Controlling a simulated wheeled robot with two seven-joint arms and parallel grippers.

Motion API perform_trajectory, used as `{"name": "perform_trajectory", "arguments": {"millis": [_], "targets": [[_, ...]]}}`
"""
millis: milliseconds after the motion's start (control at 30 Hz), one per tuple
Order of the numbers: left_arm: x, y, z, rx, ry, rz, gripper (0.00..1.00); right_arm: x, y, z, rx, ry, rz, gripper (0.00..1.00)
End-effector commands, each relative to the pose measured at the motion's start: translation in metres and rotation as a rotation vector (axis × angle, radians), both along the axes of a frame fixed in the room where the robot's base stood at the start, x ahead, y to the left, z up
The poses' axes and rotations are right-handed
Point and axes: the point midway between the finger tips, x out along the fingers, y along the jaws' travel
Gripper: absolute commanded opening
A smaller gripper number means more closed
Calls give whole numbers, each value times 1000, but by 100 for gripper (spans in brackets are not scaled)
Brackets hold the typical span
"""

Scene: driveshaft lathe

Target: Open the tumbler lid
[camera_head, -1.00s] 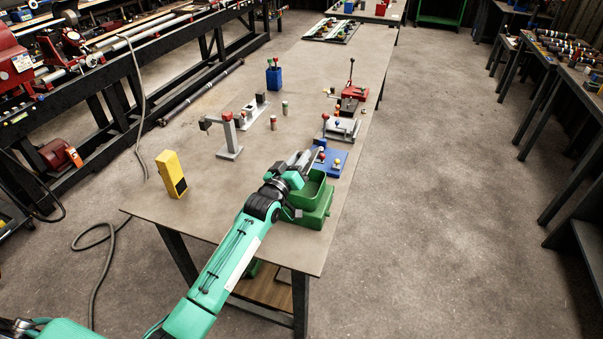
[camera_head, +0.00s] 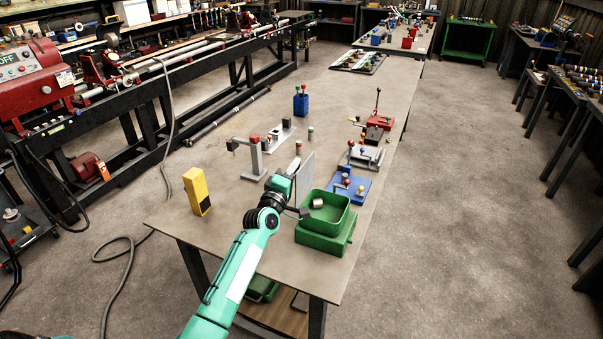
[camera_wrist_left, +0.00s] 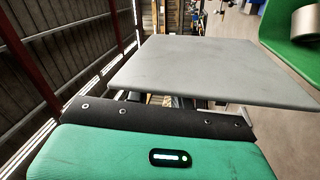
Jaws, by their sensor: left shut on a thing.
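The green tumbler (camera_head: 322,244) stands at the near right part of the table, its top open. A short metal cylinder (camera_head: 318,203) lies inside; it also shows in the wrist view (camera_wrist_left: 306,21). A flat grey plate, apparently the lid (camera_head: 304,176), stands about upright at the tumbler's left side. My left gripper (camera_head: 291,199) is at this plate, shut on it. In the wrist view the grey lid (camera_wrist_left: 205,72) extends ahead of the gripper, with the green tumbler wall (camera_wrist_left: 282,35) to its right. The fingertips are mostly hidden. My right gripper is not in view.
A yellow box (camera_head: 196,191) and a grey stand (camera_head: 255,157) are on the table to the left. A blue fixture (camera_head: 350,187) and a grey fixture (camera_head: 366,155) lie behind the tumbler. Bare tabletop lies left of the gripper.

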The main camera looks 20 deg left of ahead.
Motion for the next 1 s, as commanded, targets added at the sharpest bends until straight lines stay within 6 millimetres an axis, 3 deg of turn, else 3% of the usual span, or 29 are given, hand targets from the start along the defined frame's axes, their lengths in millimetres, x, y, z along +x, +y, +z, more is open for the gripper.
{"name": "perform_trajectory", "arguments": {"millis": [300,833,867,967,1000], "targets": [[1,13,-4,-121,3,1,0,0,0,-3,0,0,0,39],[1,15,-5,-144,4,0,0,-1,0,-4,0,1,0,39],[1,15,-5,-144,4,0,25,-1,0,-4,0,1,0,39],[1,16,-5,-143,4,1,44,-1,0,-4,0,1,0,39],[1,16,-5,-143,4,1,45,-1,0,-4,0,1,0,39]]}}
